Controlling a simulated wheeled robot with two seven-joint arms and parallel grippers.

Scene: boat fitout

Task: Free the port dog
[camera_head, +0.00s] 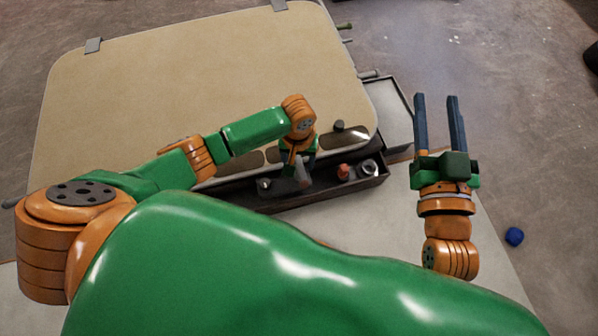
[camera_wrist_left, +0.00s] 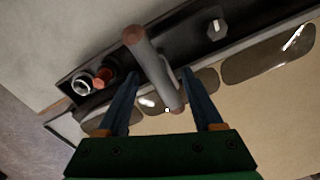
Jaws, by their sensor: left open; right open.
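A grey lever with a rounded end, which looks like the dog (camera_wrist_left: 150,60), stands out from the dark strip at the panel's near edge. In the left wrist view it runs between my left gripper's (camera_wrist_left: 160,76) two blue fingers. The fingers are apart, and I cannot tell whether either touches it. In the head view the grey lever (camera_head: 303,173) shows just below my left gripper (camera_head: 297,158), whose fingers are mostly hidden there. My right gripper (camera_head: 437,98) is open and empty, held up at the right of the panel.
The large beige panel (camera_head: 190,80) has dark oval openings along its near edge. A dark tray (camera_head: 330,191) along that edge holds a red piece (camera_head: 344,171), a metal ring (camera_head: 369,168) and a small metal fitting (camera_head: 264,184). A blue object (camera_head: 514,236) lies at right.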

